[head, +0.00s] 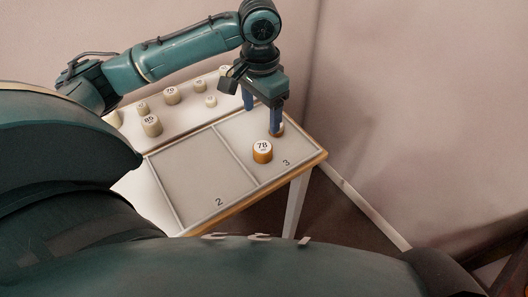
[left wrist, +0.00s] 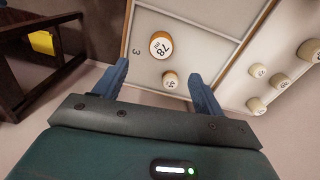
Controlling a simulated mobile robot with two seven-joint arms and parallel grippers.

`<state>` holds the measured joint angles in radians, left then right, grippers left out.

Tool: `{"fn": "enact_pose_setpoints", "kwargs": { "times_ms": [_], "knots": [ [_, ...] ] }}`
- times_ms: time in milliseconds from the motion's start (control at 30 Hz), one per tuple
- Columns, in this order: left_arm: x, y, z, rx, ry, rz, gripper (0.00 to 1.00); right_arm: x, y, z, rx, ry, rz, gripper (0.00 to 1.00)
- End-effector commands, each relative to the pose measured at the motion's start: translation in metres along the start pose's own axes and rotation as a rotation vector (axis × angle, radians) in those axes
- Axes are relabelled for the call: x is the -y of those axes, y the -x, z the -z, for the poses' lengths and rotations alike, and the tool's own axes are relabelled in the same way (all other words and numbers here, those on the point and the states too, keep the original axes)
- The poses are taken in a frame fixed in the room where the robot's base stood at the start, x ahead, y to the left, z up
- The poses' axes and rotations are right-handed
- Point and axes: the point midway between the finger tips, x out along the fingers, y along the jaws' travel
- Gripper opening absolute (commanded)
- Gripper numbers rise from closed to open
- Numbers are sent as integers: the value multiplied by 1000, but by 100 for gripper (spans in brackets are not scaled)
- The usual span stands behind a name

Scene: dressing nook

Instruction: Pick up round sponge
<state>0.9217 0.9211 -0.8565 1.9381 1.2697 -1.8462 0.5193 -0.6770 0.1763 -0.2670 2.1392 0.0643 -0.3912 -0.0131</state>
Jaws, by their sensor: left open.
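I cannot make out a clear round sponge among the round things in view. My left gripper (head: 263,115) points down over section 3 of the tray table, open. In the left wrist view its two blue fingers (left wrist: 159,71) stand apart. My right gripper is not in view.
Several pale round pieces with numbered tops, one marked 85 (head: 151,126), stand on a white strip behind the tray. Section 2 (head: 195,180) is empty. Walls rise behind and right. A yellow block (left wrist: 42,42) sits in a dark shelf (left wrist: 20,65).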

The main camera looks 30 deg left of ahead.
Motion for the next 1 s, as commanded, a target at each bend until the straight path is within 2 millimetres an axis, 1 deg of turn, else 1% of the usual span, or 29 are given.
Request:
{"fn": "enact_pose_setpoints", "kwargs": {
  "times_ms": [67,300,400,667,833,900,1000],
  "knots": [
    [2,-6,-2,13,4,4,70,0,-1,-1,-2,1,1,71],
    [2,-51,-2,13,3,3,70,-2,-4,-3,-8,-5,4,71],
    [2,-65,-2,10,3,3,70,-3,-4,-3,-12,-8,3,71],
    [2,-85,1,9,3,3,70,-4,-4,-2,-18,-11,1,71],
    [4,-111,7,8,2,3,70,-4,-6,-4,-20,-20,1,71],
    [4,-120,6,9,1,4,70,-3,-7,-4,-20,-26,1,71],
    [4,-128,6,8,2,3,70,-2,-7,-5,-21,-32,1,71]
  ]
}}
